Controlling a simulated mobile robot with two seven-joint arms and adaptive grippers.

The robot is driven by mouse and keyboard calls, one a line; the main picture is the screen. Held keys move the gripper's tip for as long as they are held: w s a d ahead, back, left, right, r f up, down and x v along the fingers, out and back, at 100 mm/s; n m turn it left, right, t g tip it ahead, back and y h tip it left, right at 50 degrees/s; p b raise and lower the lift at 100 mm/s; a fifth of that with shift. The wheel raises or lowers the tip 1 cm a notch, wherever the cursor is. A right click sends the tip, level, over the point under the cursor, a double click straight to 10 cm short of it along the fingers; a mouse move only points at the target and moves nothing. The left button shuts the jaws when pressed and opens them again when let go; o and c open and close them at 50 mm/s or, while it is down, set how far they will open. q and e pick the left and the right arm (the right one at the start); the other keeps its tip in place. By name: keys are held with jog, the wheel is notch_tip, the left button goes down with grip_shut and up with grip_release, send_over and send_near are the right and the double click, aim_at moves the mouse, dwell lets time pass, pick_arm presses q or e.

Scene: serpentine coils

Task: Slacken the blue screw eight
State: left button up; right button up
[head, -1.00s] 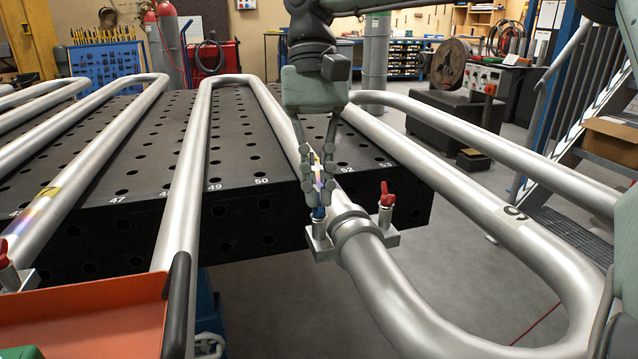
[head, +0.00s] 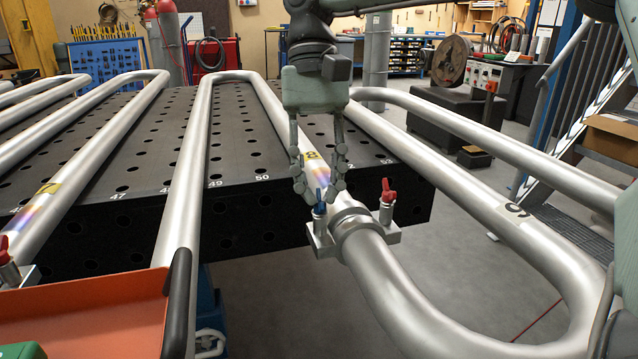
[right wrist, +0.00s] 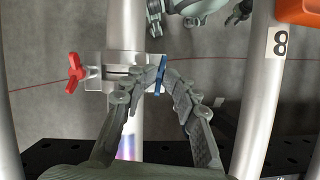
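The blue screw (head: 320,204) stands upright on the left side of a clamp (head: 350,228) around the silver pipe, by a yellow label 8 (head: 312,157). Its blue handle also shows in the right wrist view (right wrist: 160,75). My right gripper (head: 319,193) is open above the clamp, its fingertips apart on either side of the blue handle. A red screw (head: 387,202) stands on the clamp's other side. Green-grey parts at the top edge of the right wrist view seem to be my left arm; its gripper's state is unclear.
An orange tray (head: 90,312) is at the lower left. A black perforated table (head: 270,225) lies under the coils. Another red screw (head: 5,255) is at the left edge. Pipe bends reach to the right over open floor.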

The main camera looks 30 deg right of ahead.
jog(key=shift+w+r, duration=0.1)
jog(key=shift+r, duration=0.1)
jog(key=v, duration=1.1)
jog(key=shift+r, duration=0.3)
jog(key=shift+d, duration=0.1)
